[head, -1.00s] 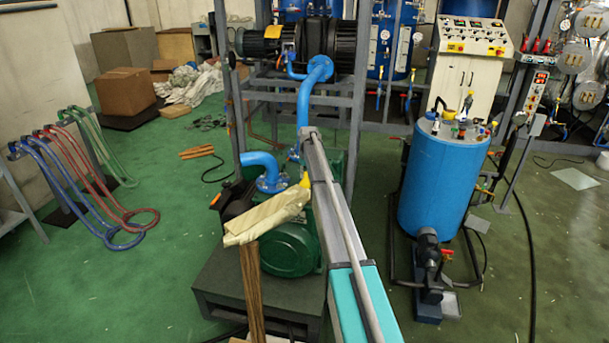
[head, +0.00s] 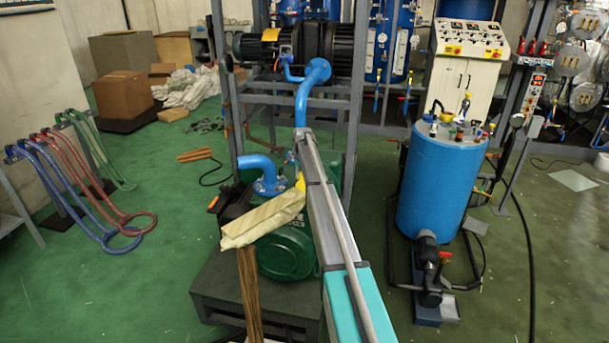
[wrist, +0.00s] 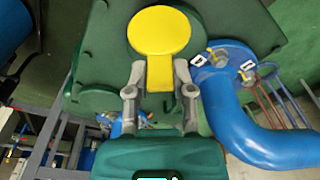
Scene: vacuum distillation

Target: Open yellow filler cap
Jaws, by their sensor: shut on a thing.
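The yellow filler cap (wrist: 159,32) shows in the wrist view as a round disc with a straight yellow tab below it, in front of a dark green housing. My gripper (wrist: 160,72) has one finger on each side of the tab and is shut on it. In the head view a small bit of yellow (head: 300,183) shows beside my arm, above the green pump (head: 288,254). My arm hides the gripper and most of the cap there.
A blue elbow pipe (wrist: 232,115) curves close to the right finger, with a bolted flange. In the head view a cream cloth (head: 262,218) lies at the pump's left front. A blue tank (head: 440,190) stands to the right.

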